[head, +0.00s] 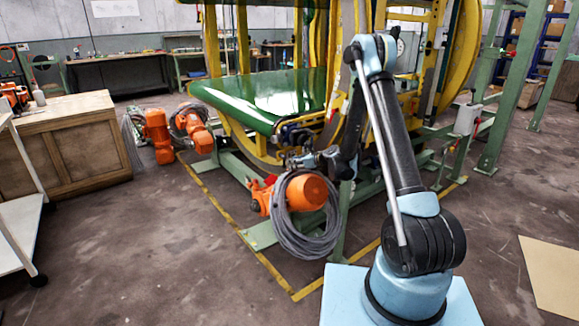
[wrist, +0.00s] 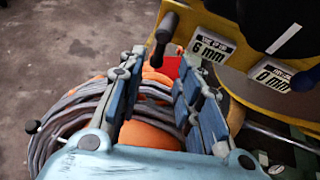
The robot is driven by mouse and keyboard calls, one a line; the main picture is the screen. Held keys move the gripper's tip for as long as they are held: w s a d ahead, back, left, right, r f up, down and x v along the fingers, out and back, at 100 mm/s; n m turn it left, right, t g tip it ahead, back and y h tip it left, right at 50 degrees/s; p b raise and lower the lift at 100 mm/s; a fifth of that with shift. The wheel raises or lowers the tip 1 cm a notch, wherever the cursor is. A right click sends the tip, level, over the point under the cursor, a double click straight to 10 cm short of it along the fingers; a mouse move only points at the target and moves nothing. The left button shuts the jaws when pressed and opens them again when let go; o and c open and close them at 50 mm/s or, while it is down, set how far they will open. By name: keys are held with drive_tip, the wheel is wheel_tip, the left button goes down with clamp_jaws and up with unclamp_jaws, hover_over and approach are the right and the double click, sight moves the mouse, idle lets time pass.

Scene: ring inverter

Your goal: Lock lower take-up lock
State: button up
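In the wrist view, a black-handled lever (wrist: 164,38) stands upright at the edge of the yellow machine plate (wrist: 238,88), left of a white "6 mm" label (wrist: 210,46). The small print seems to read "take up", but it is blurred. A second dark knob (wrist: 304,78) sits near the "0 mm" label (wrist: 272,74). I cannot tell which is the lower take-up lock. My gripper (wrist: 158,66) is open, with its blue-padded fingers apart and nothing held. The lever shows just beyond the fingertips. In the head view my gripper (head: 308,160) is beside the machine; the lever cannot be made out.
An orange motor (head: 306,192) with a grey cable coil (head: 300,232) lies just below my gripper. The green-and-yellow inverter (head: 262,100) stands behind. A wooden cabinet (head: 72,140) is at left. The floor in front and at left is clear.

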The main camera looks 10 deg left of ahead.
drive_tip(key=shift+v, duration=2.7)
drive_tip(key=shift+r, duration=0.1)
drive_tip(key=shift+s+d+r, duration=0.1)
drive_tip(key=shift+d+r, duration=0.1)
drive_tip(key=shift+r, duration=0.05)
drive_tip(key=s+d+r+n+g+h, duration=0.2)
drive_tip(key=s+d+r+n+h, duration=0.3)
drive_tip(key=s+d+r+n, duration=1.05)
drive_tip(key=s+d+f+n+g+h, duration=0.1)
drive_tip(key=s+d+n+h, duration=0.1)
drive_tip(key=s+d, duration=0.4)
drive_tip(key=s+d+f+n+g+h, duration=0.1)
drive_tip(key=s+d+n, duration=0.3)
drive_tip(key=s, duration=1.1)
drive_tip(key=s+d+f+n+g+h, duration=0.1)
drive_tip(key=s+d+f+n+h, duration=0.2)
drive_tip(key=s+d, duration=0.5)
drive_tip(key=s, duration=0.2)
drive_tip(key=shift+s+f, duration=0.15)
drive_tip(key=shift+s, duration=0.25)
drive_tip(key=shift+d, duration=0.1)
